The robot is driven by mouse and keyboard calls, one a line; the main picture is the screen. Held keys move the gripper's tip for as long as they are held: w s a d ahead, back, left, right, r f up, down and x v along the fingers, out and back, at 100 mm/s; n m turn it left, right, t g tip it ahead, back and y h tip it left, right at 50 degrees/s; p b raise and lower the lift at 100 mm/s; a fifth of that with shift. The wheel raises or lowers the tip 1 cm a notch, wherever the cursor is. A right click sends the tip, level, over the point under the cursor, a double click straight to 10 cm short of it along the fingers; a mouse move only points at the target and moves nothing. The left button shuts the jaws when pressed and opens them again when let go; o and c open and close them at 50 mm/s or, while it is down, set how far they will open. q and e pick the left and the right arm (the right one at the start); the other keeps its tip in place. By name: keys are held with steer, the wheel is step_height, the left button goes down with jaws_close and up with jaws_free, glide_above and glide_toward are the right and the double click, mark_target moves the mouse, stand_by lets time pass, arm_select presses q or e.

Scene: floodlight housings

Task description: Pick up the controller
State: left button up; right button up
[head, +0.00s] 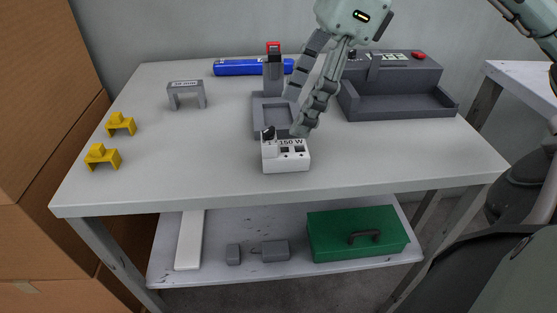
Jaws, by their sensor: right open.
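The controller appears to be the white box (286,161) marked "150 W", standing near the front middle of the table, with small dark openings and a dark knob-like part on top. My right gripper (298,115) comes down from the top, its fingers open. One fingertip is at the back right corner of the white box; I cannot tell whether it touches. The other finger is higher, in front of the grey fixture. Nothing is held between the fingers. My left gripper is not in view.
A grey fixture with a red-topped post (273,70) stands just behind the white box. A grey machine (400,105) is at the right back, a blue cylinder (240,67) at the back. A grey bridge (186,95) and yellow clips (102,157) are left. The front left table is clear.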

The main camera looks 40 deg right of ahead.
mark_target(274, 137)
steer(key=shift+a+f, duration=0.2)
steer(key=shift+f, duration=0.15)
steer(key=shift+x, duration=0.95)
steer(key=x, duration=0.4)
steer(key=shift+w+a+f, duration=0.1)
steer(key=shift+w+a, duration=0.1)
steer(key=shift+w, duration=0.15)
steer(key=shift+w+f, duration=0.1)
steer(key=shift+f, duration=0.15)
steer(key=shift+c, duration=0.4)
steer(key=c, duration=1.2)
